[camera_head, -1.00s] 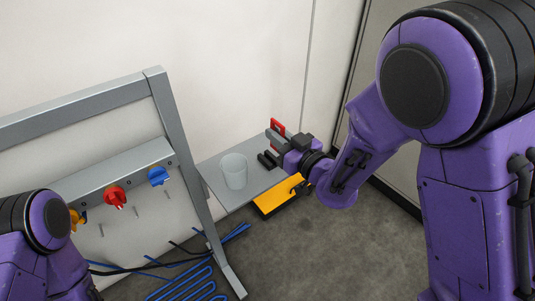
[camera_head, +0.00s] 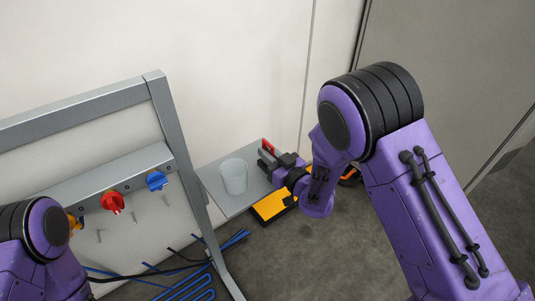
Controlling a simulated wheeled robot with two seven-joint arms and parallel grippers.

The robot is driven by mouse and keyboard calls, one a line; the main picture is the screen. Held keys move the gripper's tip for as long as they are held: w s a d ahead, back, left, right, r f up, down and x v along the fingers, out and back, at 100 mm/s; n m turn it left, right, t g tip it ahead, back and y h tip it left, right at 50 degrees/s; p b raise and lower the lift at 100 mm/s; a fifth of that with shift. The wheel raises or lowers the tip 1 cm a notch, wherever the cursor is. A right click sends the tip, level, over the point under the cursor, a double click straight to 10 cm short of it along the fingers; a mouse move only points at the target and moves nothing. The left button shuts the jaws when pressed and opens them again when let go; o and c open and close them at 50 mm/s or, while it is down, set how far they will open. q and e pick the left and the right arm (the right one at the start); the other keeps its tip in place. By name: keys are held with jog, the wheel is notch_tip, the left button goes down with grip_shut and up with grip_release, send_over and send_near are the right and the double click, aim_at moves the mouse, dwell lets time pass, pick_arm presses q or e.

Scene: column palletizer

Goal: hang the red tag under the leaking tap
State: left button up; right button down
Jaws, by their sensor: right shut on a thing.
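The red tag (camera_head: 267,146) is at my right gripper (camera_head: 267,160), which is shut on it beside the grey shelf's right edge. Three taps sit on the grey rail at left: a yellow one (camera_head: 73,222) partly hidden by my left arm, a red one (camera_head: 112,201) and a blue one (camera_head: 156,180). Thin pegs (camera_head: 133,216) stick out under the taps. I cannot see which tap drips. My left gripper is out of view; only part of its arm shows at lower left.
A clear cup (camera_head: 233,178) stands on the grey shelf (camera_head: 213,186). A yellow-orange object (camera_head: 271,208) sits below the shelf's front. A metal frame (camera_head: 185,160) carries the rail. Blue hoses (camera_head: 190,287) lie on the floor below.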

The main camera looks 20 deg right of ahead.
jog(key=c, duration=1.2)
grip_release()
jog(key=shift+o, duration=0.2)
jog(key=r+b+v, duration=0.1)
jog(key=b+v, duration=0.1)
jog(key=v, duration=0.8)
jog(key=shift+s+d, duration=0.2)
jog(key=shift+d, duration=0.05)
